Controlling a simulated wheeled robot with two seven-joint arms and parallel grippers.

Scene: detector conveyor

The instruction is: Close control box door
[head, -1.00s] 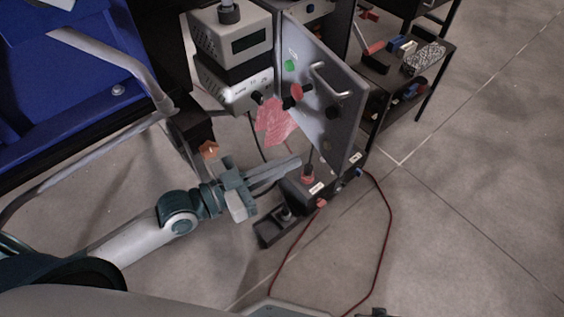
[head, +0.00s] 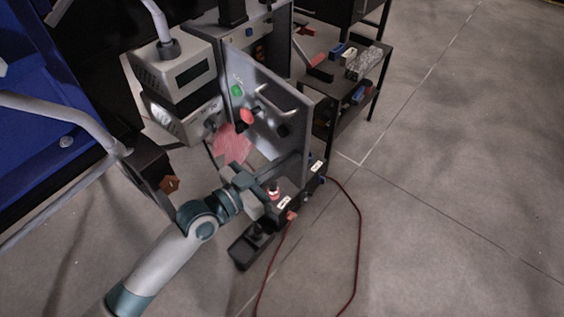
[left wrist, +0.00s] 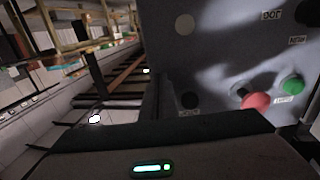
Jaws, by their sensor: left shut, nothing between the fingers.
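The control box door (head: 262,85) is a grey panel with a bar handle, a green button, a red button and black knobs. It stands swung out from the control box (head: 283,22), so it is open. My left gripper (head: 298,162) is shut and empty, low by the door's bottom edge. I cannot tell whether it touches the door. In the left wrist view the door's button face (left wrist: 225,60) fills the right side, with red and green buttons close. The fingertips are hidden there. My right gripper is not in view.
A grey instrument stack (head: 175,75) stands left of the door. A black shelf cart (head: 345,95) with tools is behind it at right. A black pedal-like box (head: 250,247) and a red cable (head: 357,240) lie on the floor. Floor at right is clear.

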